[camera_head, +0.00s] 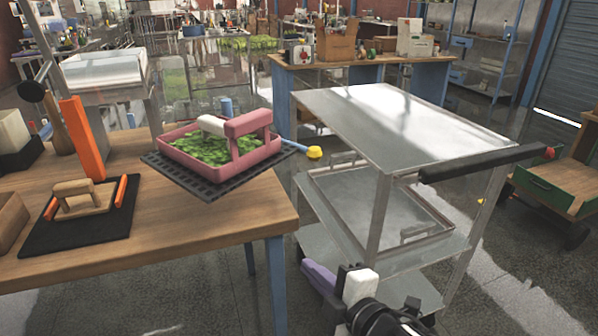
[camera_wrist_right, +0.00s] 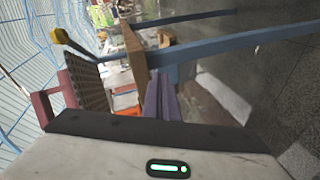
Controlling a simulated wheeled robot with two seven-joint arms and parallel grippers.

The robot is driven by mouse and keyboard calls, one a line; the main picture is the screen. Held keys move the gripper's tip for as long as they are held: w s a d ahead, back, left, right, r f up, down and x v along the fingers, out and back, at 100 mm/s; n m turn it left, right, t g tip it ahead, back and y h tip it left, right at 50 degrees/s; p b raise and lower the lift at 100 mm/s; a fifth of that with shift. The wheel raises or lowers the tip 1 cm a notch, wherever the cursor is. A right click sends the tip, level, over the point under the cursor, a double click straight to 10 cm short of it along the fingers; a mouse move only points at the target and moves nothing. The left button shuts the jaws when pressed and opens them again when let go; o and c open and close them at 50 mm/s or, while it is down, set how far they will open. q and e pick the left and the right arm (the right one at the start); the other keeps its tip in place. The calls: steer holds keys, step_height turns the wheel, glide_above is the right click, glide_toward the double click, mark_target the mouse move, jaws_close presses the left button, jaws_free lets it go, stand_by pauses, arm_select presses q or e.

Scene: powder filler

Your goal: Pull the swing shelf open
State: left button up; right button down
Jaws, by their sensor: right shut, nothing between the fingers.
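A black slotted shelf (camera_head: 200,188), which looks like the swing shelf, lies at the right end of the wooden table and juts past its edge. A blue rod with a yellow knob (camera_head: 314,152) sticks out from its right side. A pink tray (camera_head: 226,172) with green contents sits on the shelf. The shelf (camera_wrist_right: 88,78), knob (camera_wrist_right: 59,36) and pink tray (camera_wrist_right: 50,100) also show at the left of the wrist view. My right gripper (camera_head: 308,268), with purple fingers, is shut and empty, low in front of the cart, below and apart from the knob. My left gripper is out of view.
A metal cart (camera_head: 385,120) with a black handle (camera_head: 485,163) stands to the right. The wooden table (camera_head: 225,225) has blue legs; one leg (camera_wrist_right: 235,38) crosses the wrist view. A black mat (camera_head: 85,232) lies on the table. Floor shows between table and cart.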

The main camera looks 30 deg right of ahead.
step_height(320, 180, up, 14)
steer(key=w+d+n+t+h, duration=0.1)
steer(key=w+d+n+t, duration=0.1)
steer(key=n+t, duration=0.25)
arm_select(q)
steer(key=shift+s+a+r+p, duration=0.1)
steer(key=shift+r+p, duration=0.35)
steer(key=shift+p, duration=0.3)
arm_select(e)
steer(key=w+d+r, duration=0.1)
steer(key=w+d, duration=0.4)
steer(key=w, duration=0.4)
steer(key=shift+w+g, duration=0.3)
steer(key=shift+g, duration=0.15)
steer(key=shift+d+r+n, duration=0.1)
steer(key=shift+r+n, duration=0.05)
steer(key=shift+n, duration=0.1)
